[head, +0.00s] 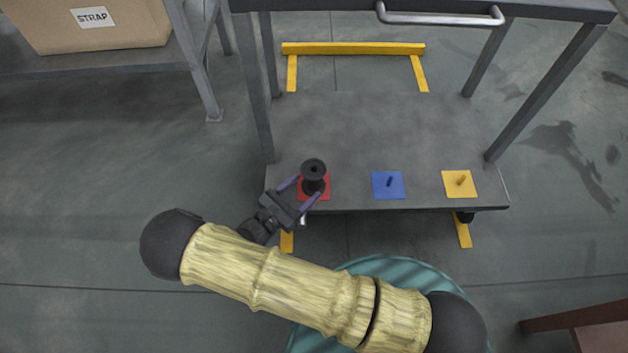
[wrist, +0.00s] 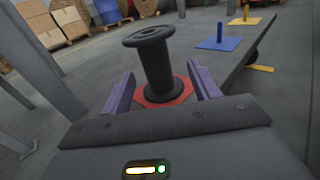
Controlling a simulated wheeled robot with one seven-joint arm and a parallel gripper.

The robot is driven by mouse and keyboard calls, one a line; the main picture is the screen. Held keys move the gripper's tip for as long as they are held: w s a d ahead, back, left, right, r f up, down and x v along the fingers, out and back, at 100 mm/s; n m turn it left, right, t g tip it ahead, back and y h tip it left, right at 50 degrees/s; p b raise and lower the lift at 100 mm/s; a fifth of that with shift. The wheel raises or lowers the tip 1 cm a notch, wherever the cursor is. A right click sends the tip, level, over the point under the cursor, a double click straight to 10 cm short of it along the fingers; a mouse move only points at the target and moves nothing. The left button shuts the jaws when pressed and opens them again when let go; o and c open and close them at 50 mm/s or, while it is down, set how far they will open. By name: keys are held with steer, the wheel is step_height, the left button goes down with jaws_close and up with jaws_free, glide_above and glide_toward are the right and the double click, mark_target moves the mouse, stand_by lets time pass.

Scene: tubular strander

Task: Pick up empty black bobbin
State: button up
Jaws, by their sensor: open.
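My gripper (head: 302,190) is open, with one finger on each side of the bobbin's lower part. In the wrist view my gripper (wrist: 161,92) shows gaps between the bobbin and the fingers.
A blue plate (head: 380,192) and a yellow plate (head: 468,190), each with a bare peg, lie to the right on the shelf (head: 380,130). Cart posts (head: 254,90) rise at the shelf's corners. A cardboard box (head: 120,32) sits on a rack at upper left.

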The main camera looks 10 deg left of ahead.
mark_target(308, 182)
steer(key=shift+w, duration=0.1)
steer(key=b+x, duration=0.4)
steer(key=shift+w, duration=0.35)
steer(key=shift+w+d+r, duration=0.1)
steer(key=shift+w, duration=0.15)
stand_by(0.3)
steer(key=c, duration=1.1)
steer(key=shift+r, duration=0.1)
step_height(308, 182, up, 10)
steer(key=p, duration=0.7)
